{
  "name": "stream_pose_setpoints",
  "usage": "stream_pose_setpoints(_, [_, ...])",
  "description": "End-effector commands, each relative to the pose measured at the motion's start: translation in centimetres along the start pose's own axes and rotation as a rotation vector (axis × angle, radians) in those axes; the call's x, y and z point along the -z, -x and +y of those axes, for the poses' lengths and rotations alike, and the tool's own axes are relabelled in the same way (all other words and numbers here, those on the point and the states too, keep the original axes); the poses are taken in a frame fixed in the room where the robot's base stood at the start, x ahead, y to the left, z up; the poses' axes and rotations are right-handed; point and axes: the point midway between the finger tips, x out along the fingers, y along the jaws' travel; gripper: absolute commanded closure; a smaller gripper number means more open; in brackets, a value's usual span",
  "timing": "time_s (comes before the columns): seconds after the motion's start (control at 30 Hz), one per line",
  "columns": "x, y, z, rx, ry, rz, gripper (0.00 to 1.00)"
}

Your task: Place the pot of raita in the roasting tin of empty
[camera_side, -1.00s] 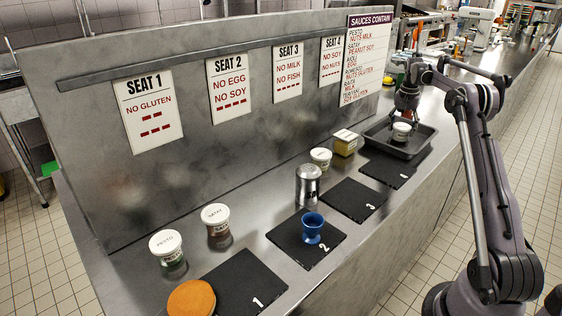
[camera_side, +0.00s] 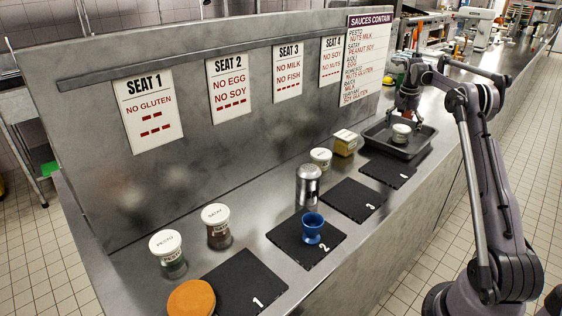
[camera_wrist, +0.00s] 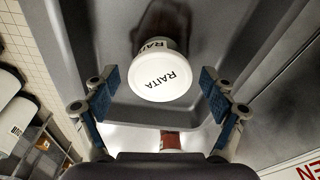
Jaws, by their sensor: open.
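The pot of raita (camera_side: 401,132), a small pot with a white lid, stands upright in the dark roasting tin (camera_side: 425,144) at the far end of the counter. In the wrist view its lid (camera_wrist: 165,77) reads RAITA, and the tin's floor (camera_wrist: 215,40) lies around and beneath it. My gripper (camera_side: 408,112) is just above the pot. In the wrist view my gripper (camera_wrist: 160,93) is open, with one blue-padded finger on each side of the lid and a gap to both. Nothing is held. The tin holds no other thing that I can see.
A yellow-sided container (camera_side: 345,145), another white-lidded pot (camera_side: 321,157) and a metal shaker (camera_side: 308,186) stand nearby. A blue cup (camera_side: 312,228) is on slate 2. Pesto (camera_side: 168,254) and satay (camera_side: 217,226) pots stand at the near end. Slate 3 (camera_side: 353,200) is clear.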

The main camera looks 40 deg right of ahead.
Motion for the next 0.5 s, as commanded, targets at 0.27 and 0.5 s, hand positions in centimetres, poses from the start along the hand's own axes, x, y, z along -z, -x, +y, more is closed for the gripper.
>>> stream_pose_setpoints(0.27, [0.0,4.8,0.0,0.0,0.0,0.0,0.16])
stream_pose_setpoints(0.5, [0.0,8.8,0.0,0.0,0.0,0.0,0.16])
